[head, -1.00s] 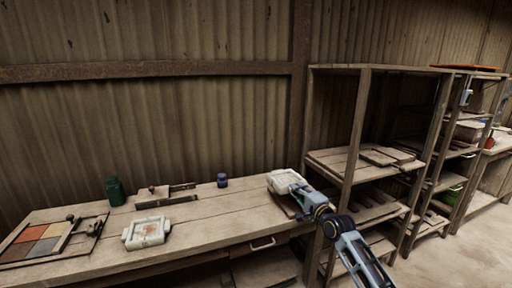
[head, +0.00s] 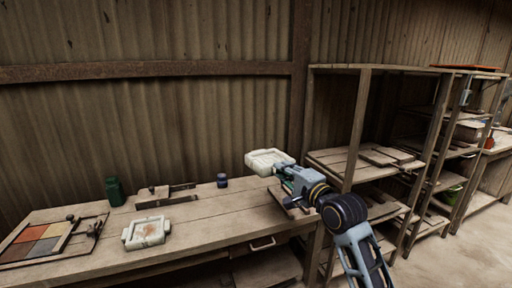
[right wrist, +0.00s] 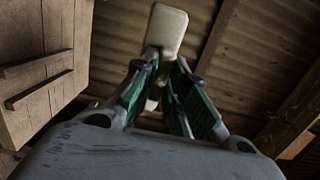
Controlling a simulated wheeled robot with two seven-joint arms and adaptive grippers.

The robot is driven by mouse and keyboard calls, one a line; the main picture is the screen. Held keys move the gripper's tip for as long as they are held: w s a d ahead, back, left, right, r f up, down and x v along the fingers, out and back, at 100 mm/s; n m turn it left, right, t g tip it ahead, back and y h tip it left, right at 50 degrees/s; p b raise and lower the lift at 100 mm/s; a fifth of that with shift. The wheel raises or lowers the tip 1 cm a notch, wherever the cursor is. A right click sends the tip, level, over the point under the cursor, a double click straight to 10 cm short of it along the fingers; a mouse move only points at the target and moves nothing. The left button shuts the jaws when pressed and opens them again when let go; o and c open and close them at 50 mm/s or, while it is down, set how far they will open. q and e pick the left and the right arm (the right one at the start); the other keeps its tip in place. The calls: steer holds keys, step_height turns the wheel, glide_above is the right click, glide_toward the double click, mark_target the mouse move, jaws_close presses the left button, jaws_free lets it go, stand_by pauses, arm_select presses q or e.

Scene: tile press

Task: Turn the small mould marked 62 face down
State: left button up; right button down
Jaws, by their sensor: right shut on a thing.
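A small white mould (head: 266,160) is held in the air above the right end of the workbench (head: 200,233). Its rimmed, recessed face shows upward and it looks slightly tilted. My right gripper (head: 284,173) is shut on its near right edge. In the right wrist view the mould (right wrist: 166,28) shows as a pale block between the fingertips (right wrist: 163,62). A second white mould (head: 147,232) with a stained face and side lugs lies on the bench. No 62 is legible on either mould. My left gripper is not in view.
A dark board (head: 291,203) lies on the bench below the held mould. Wooden shelves (head: 358,130) rise close on the right.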

steer(key=s+a+f, duration=0.1)
steer(key=s+a, duration=0.1)
steer(key=s, duration=1)
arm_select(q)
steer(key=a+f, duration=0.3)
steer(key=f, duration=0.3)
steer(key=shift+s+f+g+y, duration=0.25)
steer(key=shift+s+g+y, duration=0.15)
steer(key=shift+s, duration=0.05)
arm_select(e)
steer(key=s+f, duration=0.2)
steer(key=f, duration=0.5)
steer(key=s+f, duration=0.2)
steer(key=f, duration=0.5)
steer(key=shift+s+d+f+y, duration=0.2)
steer(key=shift+s+y, duration=0.1)
steer(key=shift+s, duration=0.1)
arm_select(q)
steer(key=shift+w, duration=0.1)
arm_select(e)
steer(key=shift+w, duration=0.1)
